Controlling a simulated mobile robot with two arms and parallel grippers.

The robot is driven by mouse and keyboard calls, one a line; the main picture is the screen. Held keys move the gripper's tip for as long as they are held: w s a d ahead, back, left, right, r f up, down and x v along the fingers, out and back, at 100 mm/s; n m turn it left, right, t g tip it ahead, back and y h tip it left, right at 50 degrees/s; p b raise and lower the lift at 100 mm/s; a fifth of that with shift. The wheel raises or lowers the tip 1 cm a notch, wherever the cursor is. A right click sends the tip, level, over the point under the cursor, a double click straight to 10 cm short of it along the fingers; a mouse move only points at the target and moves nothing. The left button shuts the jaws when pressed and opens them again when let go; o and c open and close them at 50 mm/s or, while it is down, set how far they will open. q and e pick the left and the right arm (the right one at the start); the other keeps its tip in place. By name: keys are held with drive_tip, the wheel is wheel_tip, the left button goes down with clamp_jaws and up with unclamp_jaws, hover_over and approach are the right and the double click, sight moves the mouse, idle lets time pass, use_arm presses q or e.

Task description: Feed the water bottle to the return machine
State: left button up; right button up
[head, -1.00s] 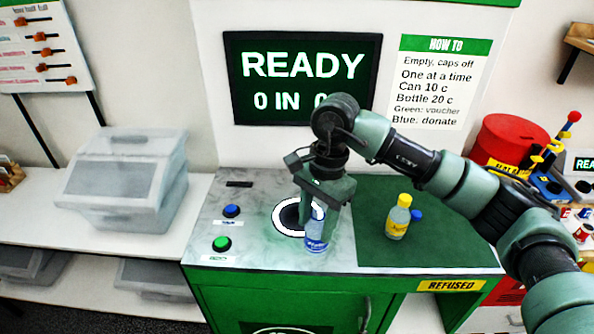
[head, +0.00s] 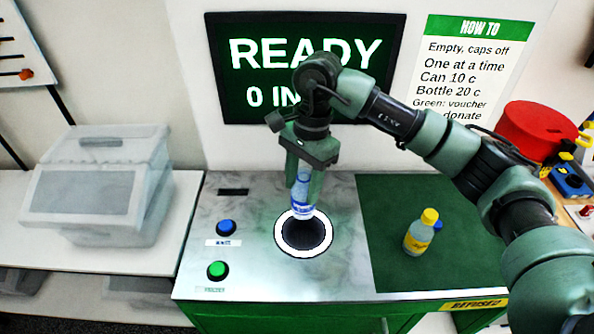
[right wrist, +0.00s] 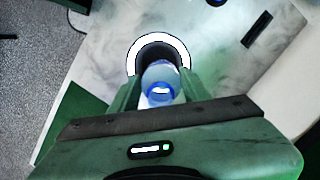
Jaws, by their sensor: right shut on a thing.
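The water bottle (head: 302,193) is clear with a blue label. My right gripper (head: 304,194) is shut on it and holds it over the far part of the machine's round hole. The bottle also shows between the fingers in the right wrist view (right wrist: 160,84). The return machine has a grey top with a dark hole in a white ring (head: 283,243). Its screen (head: 262,60) reads READY and a count starting with 0, partly hidden by my arm. Whether the bottle's lower end is inside the hole I cannot tell. My left gripper is not in view.
A yellow-capped bottle (head: 420,232) stands on the green mat (head: 390,195), with a blue cap behind it. Blue (head: 227,228) and green (head: 217,270) buttons are left of the hole. A lidded grey bin (head: 90,195) stands at the left. A red drum (head: 535,130) is at the right.

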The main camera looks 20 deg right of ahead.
sight(303, 204)
drive_tip(key=shift+f, duration=0.1)
drive_tip(key=shift+s, duration=0.3)
drive_tip(key=shift+s+f, duration=0.35)
drive_tip(key=shift+s, duration=0.2)
drive_tip(key=shift+f+b, duration=0.35)
drive_tip(key=shift+w+f, duration=0.4)
drive_tip(key=shift+f, duration=0.4)
drive_tip(key=shift+f+b, duration=0.35)
drive_tip(key=shift+f, duration=0.3)
drive_tip(key=shift+s+f, duration=0.15)
drive_tip(key=shift+f, duration=0.25)
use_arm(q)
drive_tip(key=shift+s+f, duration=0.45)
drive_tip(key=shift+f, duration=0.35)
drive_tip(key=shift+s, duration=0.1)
